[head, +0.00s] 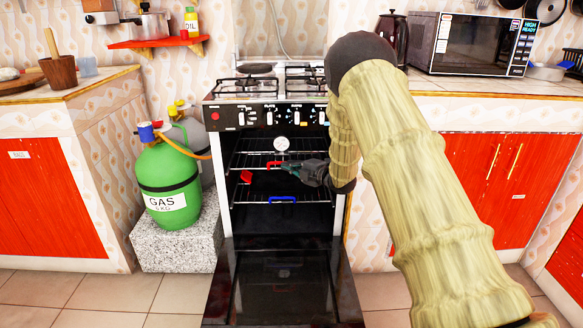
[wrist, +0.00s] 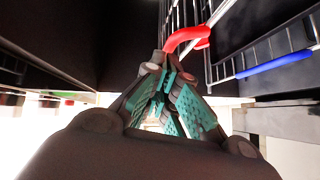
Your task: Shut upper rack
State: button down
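The oven (head: 222,190) stands open with its door folded down at the front. Inside, the upper rack (head: 250,160) has a red handle (head: 272,164) and looks partly drawn out, though how far is hard to tell. The red handle also shows in the wrist view (wrist: 187,38), just beyond my fingertips. My gripper (head: 285,168) reaches in from the right at upper-rack height. In the wrist view my gripper's teal-padded fingers (wrist: 168,78) come together, with tips close to the handle. I cannot tell whether they touch it. Nothing shows held between them.
A lower rack (head: 250,203) with a blue handle (head: 282,199) sits below. The lowered oven door (head: 285,285) lies in front. A green gas bottle (head: 168,180) stands on a stone block (head: 180,250) at the left. Red cabinets (head: 475,175) flank the oven.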

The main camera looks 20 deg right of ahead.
jog(key=a+p+v, duration=0.2)
jog(key=p+v, duration=0.1)
jog(key=v, duration=0.9)
jog(key=shift+s+p, duration=0.4)
jog(key=shift+s, duration=0.35)
